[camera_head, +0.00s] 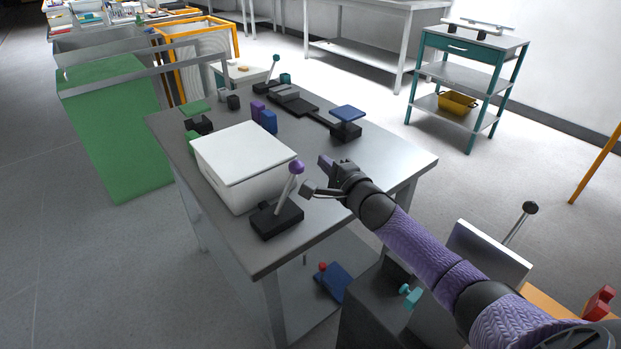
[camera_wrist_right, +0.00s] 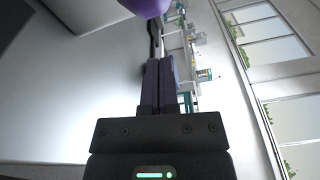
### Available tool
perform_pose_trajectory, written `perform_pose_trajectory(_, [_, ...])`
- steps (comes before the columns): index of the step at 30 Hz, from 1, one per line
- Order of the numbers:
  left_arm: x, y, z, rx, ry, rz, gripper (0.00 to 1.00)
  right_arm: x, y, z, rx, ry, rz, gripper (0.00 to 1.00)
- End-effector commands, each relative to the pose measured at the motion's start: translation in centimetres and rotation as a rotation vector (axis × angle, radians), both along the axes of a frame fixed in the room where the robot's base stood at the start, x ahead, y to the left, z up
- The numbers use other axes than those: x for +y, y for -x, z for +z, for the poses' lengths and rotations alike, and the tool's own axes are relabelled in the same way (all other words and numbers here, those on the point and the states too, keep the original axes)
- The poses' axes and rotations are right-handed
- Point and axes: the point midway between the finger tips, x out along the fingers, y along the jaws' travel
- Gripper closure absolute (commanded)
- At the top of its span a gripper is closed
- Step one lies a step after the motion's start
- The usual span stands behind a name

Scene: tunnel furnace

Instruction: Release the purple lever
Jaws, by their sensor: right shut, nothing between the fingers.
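The purple lever (camera_head: 297,167) has a purple ball on a grey stick. It rises from a black base (camera_head: 278,221) at the near corner of the metal table, and the stick leans slightly to the right. My right gripper (camera_head: 325,162) is just right of the ball, apart from it, with its fingers shut and nothing between them. In the right wrist view the shut fingers (camera_wrist_right: 160,82) point up the picture, and part of the purple ball (camera_wrist_right: 147,6) shows at the top edge. My left gripper is not in view.
A white box (camera_head: 243,160) stands left of the lever, close to its base. Small purple and blue blocks (camera_head: 268,121) and a blue-topped device (camera_head: 347,114) stand farther back on the metal table (camera_head: 395,160). A green bin (camera_head: 115,130) is at left.

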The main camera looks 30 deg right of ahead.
Motion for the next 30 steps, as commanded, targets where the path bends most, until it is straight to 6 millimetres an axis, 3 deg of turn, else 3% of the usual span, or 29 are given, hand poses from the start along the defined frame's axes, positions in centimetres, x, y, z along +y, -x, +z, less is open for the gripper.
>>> perform_pose_trajectory(1, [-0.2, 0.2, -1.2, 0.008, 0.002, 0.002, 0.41, -0.2, -1.0, -0.6, 0.001, 0.003, -0.003, 1.0])
perform_pose_trajectory(4, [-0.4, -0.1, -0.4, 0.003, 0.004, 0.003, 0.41, 1.9, -0.1, 0.3, 0.0, -0.002, 0.003, 1.0])
perform_pose_trajectory(10, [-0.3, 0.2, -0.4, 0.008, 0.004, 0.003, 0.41, 3.6, 0.4, 0.7, 0.0, -0.001, 0.001, 1.0])
perform_pose_trajectory(30, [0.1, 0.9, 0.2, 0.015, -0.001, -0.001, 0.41, 3.4, 0.5, 1.3, -0.005, 0.054, 0.0, 1.0])
